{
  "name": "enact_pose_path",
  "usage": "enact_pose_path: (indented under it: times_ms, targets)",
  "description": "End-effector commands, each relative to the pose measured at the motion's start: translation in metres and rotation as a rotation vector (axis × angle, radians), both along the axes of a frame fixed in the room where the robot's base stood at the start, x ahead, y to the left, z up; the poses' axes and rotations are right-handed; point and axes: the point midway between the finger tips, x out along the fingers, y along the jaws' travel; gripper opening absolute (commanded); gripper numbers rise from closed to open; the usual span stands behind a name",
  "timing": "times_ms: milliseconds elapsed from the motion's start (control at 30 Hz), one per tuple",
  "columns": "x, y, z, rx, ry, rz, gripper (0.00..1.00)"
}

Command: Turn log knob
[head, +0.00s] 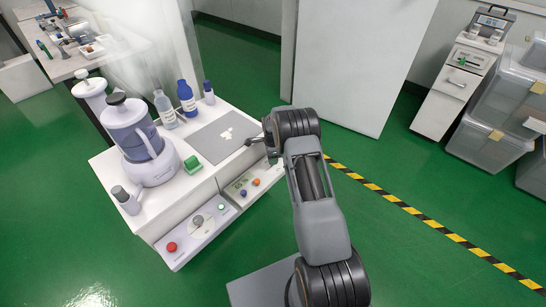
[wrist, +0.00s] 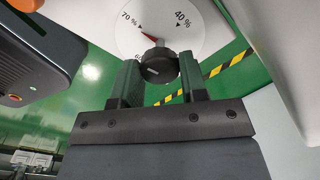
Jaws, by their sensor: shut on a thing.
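A black round knob (wrist: 158,66) sits on a white dial (wrist: 190,18) at the top middle of the wrist view. The dial has 70% on the left, 40% on the right and a partly hidden number at lower left. A red pointer by the knob points toward the 70% side. My gripper (wrist: 159,72) has one dark finger on each side of the knob and is shut on it. In the head view my gripper (head: 268,140) is at the counter's right end, mostly hidden by my arm, and the knob cannot be made out.
The white counter (head: 113,180) carries a blender-like machine (head: 136,133), bottles (head: 187,97), a grey mat (head: 208,147) and a green block (head: 192,165). Its front has a red button (head: 171,247) and other controls. Plastic bins (head: 490,143) stand at far right. Green floor is open on the right.

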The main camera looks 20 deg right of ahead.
Motion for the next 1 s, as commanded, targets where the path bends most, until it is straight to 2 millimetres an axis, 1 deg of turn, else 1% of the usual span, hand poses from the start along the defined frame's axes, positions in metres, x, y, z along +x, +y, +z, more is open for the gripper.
enact_pose_path:
  times_ms: [33,400,433,667,700,900,1000]
  targets:
    - [0.0044,0.0008,0.0032,-0.001,-0.015,-0.002,0.16]
    - [0.0048,0.0010,0.0035,-0.002,-0.016,-0.004,0.16]
    - [0.0048,0.0010,0.0035,-0.001,-0.016,-0.004,0.41]
    - [0.0026,-0.0004,0.0021,0.000,-0.009,-0.006,0.64]
    - [0.0022,-0.0005,0.0018,-0.001,-0.008,-0.006,0.65]
    - [0.0012,-0.0004,0.0014,0.000,-0.005,-0.005,0.65]
    - [0.0012,-0.0005,0.0065,0.000,-0.005,-0.006,0.65]
